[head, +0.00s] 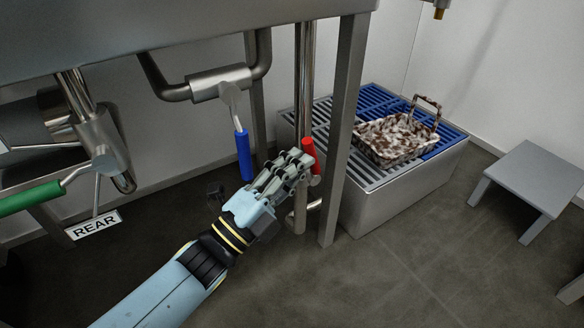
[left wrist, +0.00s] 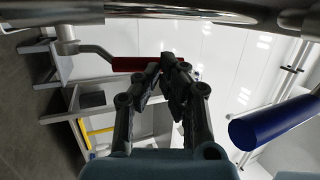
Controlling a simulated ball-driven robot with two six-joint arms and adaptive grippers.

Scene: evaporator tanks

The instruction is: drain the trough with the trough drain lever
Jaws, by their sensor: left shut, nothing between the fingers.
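A red-handled lever (head: 308,153) is on the vertical pipe beside a tank leg, and its red grip also shows in the left wrist view (left wrist: 130,63). A blue-handled lever (head: 243,155) hangs from the pipe valve to its left, and it shows at the right of the left wrist view (left wrist: 275,121). A green-handled lever (head: 30,198) is at the far left. No label I can read names the trough drain lever. My left gripper (head: 300,161) is shut and empty, its fingertips at the red grip; I cannot tell whether they touch it.
A steel tank (head: 180,25) hangs overhead, with a leg (head: 343,130) right of the gripper. A "REAR" sign (head: 95,224) hangs at left. A grated floor trough (head: 385,205) holds a brown-and-white crusted basket (head: 395,138). A grey stool (head: 535,180) stands right. Front floor is clear.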

